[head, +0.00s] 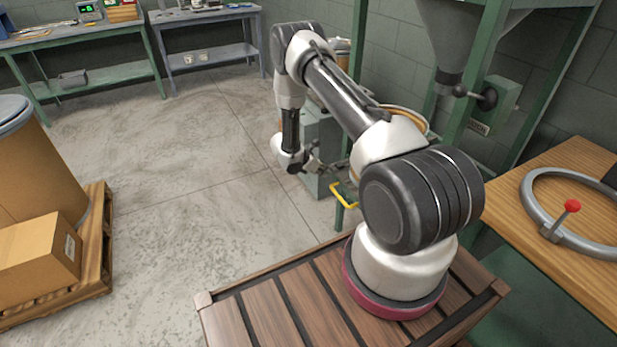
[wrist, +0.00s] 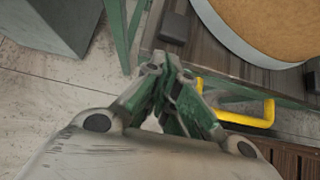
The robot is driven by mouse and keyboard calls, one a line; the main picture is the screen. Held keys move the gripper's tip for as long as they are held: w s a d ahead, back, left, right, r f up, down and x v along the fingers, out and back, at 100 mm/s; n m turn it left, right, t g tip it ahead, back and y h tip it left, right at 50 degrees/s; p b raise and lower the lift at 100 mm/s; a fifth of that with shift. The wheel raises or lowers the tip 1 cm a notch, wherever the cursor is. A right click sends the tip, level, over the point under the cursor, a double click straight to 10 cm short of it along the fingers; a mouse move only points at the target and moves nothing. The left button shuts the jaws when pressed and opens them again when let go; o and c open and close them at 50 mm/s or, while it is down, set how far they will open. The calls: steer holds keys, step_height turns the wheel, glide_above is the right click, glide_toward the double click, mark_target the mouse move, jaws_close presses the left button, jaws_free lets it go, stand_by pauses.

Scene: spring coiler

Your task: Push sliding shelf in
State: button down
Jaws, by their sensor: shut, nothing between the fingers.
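The sliding shelf shows in the wrist view as a dark slatted wooden deck (wrist: 208,52) with a yellow handle (wrist: 262,121) on its front edge. In the head view the yellow handle (head: 345,197) shows beside my arm, and my arm hides most of the shelf. A round container with a brown top (wrist: 285,22) and a pale rim stands on the deck. My gripper (head: 318,163) is shut and empty, close to the handle. In the wrist view its fingertips (wrist: 165,66) overlap the shelf's near corner; I cannot tell whether they touch it.
A grey box-shaped unit (head: 322,150) stands behind my gripper; a grey box (wrist: 45,22) shows in the wrist view. A green frame holds a hopper (head: 447,35). A wooden table (head: 545,175) with a grey ring is at right. Open floor (head: 190,180) lies left, before a pallet (head: 98,245).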

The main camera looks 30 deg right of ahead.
steer(key=d, duration=2.3)
steer(key=shift+d, duration=0.1)
